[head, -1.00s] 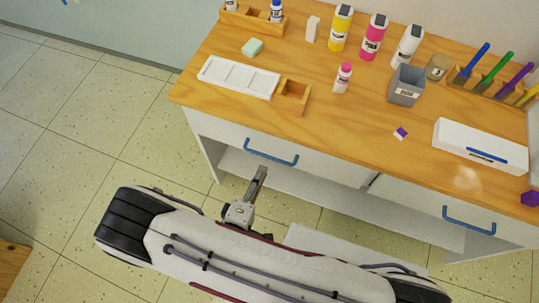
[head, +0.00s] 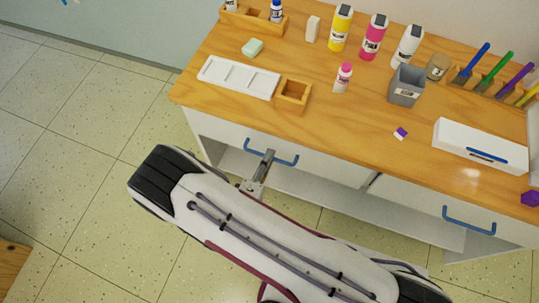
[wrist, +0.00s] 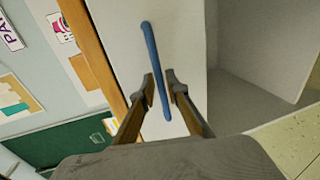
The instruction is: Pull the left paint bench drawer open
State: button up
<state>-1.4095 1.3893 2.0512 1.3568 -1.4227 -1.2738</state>
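The left paint bench drawer (head: 325,165) has a white front, which looks flush with the bench, and a blue bar handle (head: 287,160). In the wrist view the handle (wrist: 152,50) runs almost top to bottom across the white front. My gripper (head: 268,156) is at the left part of this handle. In the wrist view my gripper (wrist: 161,76) has one finger on each side of the handle, with narrow gaps showing, so it looks partly open around the bar. I cannot tell whether either finger touches it.
The right drawer has its own blue handle (head: 469,220). On the wooden benchtop (head: 340,125) stand a white palette (head: 238,77), paint bottles (head: 340,28), a grey cup (head: 406,86) and a white box (head: 480,146). An open shelf lies below the drawers.

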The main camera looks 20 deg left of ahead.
jog(key=shift+w+f, duration=0.15)
jog(key=shift+w, duration=0.5)
grip_shut()
jog(key=shift+s, duration=0.2)
jog(key=f+v, duration=0.2)
jog(key=v, duration=0.9)
jog(key=s+f+v, duration=0.1)
jog(key=f+v, duration=0.2)
jog(key=v, duration=0.9)
jog(key=shift+s, duration=0.2)
jog(key=shift+r, duration=0.1)
grip_release()
